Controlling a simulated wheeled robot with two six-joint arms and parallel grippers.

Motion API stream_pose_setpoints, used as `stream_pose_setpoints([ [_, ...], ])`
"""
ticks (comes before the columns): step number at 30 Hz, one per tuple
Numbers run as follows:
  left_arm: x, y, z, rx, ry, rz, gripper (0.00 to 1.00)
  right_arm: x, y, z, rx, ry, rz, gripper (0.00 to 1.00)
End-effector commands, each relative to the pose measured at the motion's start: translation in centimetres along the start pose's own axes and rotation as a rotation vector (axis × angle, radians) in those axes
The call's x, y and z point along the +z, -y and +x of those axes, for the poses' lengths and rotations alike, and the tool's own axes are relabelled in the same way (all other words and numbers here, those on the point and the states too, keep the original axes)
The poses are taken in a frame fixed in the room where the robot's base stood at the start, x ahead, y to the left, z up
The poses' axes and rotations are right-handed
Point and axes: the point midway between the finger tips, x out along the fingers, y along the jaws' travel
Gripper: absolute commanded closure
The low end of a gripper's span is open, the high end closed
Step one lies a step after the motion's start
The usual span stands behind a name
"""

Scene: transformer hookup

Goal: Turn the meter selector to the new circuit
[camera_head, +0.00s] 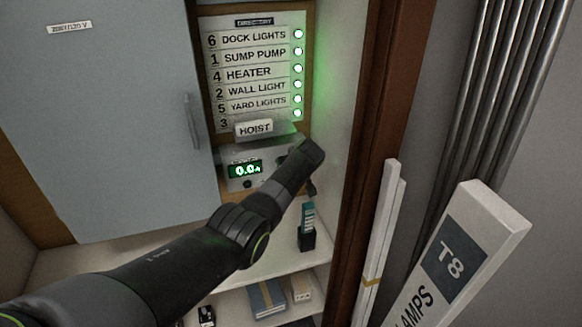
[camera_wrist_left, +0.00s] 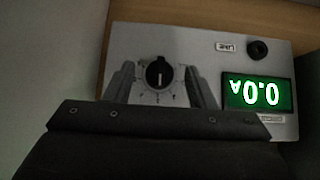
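My left gripper (camera_wrist_left: 160,84) is open, one finger on each side of the knob, with gaps visible. In the head view my left wrist hides part of the meter's right side. My right gripper is not in view.
A directory board (camera_head: 256,60) with green lights hangs above the meter, with a HOIST tag (camera_head: 254,129) near row 3. A grey door (camera_head: 110,120) stands left. A small teal-topped item (camera_head: 308,218) stands on the shelf. A T8 lamp box (camera_head: 510,215) is at right.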

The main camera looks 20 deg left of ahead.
Motion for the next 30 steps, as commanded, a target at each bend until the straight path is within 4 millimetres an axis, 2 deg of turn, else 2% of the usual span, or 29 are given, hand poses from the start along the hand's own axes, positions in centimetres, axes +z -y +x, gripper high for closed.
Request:
stream_pose_setpoints([
  [8,-0.2,0.0,-0.2,0.001,-0.003,-0.001,0.5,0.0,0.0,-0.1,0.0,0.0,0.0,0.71],
  [13,-0.2,-0.1,-1.0,0.002,-0.003,0.0,0.5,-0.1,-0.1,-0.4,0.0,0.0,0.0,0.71],
  [20,-0.2,0.0,-3.2,0.002,-0.003,-0.002,0.5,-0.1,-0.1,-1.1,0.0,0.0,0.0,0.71],
  [30,0.0,-0.1,-7.4,0.004,-0.004,-0.002,0.5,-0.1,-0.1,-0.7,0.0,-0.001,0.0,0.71],
])
